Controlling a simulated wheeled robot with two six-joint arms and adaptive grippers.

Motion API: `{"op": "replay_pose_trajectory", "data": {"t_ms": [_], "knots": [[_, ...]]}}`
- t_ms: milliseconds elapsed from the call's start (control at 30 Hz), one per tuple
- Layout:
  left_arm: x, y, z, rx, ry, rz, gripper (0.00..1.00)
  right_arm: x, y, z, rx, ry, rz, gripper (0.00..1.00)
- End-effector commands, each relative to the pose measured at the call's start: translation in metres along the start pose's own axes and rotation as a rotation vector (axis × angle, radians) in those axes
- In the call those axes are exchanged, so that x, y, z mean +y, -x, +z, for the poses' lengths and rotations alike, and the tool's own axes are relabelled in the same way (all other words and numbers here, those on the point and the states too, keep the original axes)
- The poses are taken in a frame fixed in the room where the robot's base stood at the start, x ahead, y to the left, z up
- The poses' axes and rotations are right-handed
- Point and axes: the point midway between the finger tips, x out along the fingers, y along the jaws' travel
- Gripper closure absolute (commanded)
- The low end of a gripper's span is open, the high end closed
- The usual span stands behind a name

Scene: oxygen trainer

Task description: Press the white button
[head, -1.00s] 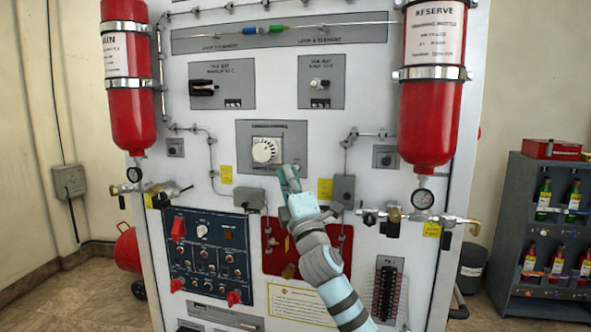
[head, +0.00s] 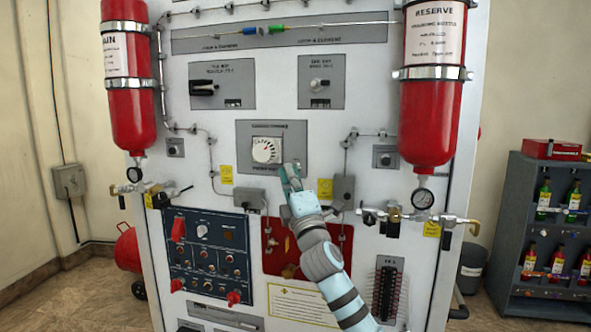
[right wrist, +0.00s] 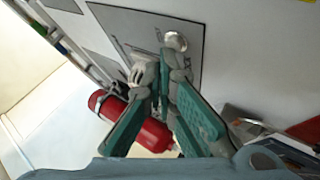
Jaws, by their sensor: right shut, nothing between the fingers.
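The grey panel (head: 246,160) in the middle of the white board carries a white dial (head: 265,150). My right gripper (head: 291,172) is at the panel's lower right edge in the head view, shut and empty. It covers a small part of the panel there. I cannot pick out a white button for sure in the head view. In the right wrist view my right gripper's fingers (right wrist: 160,75) point at a grey panel, with a round whitish piece (right wrist: 175,41) just beyond the tips. I cannot tell whether they touch. My left gripper is not in view.
Red bottles, one left (head: 130,95) and one right (head: 432,95), flank the board. A blue switch panel (head: 208,262) and a red recess (head: 280,264) lie below. A dark rack with bottles (head: 515,215) stands at the right.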

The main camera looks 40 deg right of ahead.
Motion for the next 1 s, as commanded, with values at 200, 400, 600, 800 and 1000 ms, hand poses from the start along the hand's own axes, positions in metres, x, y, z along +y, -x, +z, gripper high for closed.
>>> {"op": "replay_pose_trajectory", "data": {"t_ms": [200,400,600,800,1000], "knots": [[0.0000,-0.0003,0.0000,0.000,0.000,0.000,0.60,-0.0014,-0.0020,0.0016,-0.001,0.000,0.000,1.00],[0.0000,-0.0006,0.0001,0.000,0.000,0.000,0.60,-0.0022,-0.0036,0.0027,0.000,0.000,0.001,1.00],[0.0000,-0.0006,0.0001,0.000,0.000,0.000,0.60,-0.0029,-0.0044,0.0034,0.000,0.001,0.001,1.00],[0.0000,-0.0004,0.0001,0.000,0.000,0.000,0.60,-0.0028,-0.0041,0.0032,0.000,0.001,0.000,1.00],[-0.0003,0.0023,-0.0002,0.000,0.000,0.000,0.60,0.0013,0.0018,-0.0013,0.001,0.001,0.000,1.00]]}}
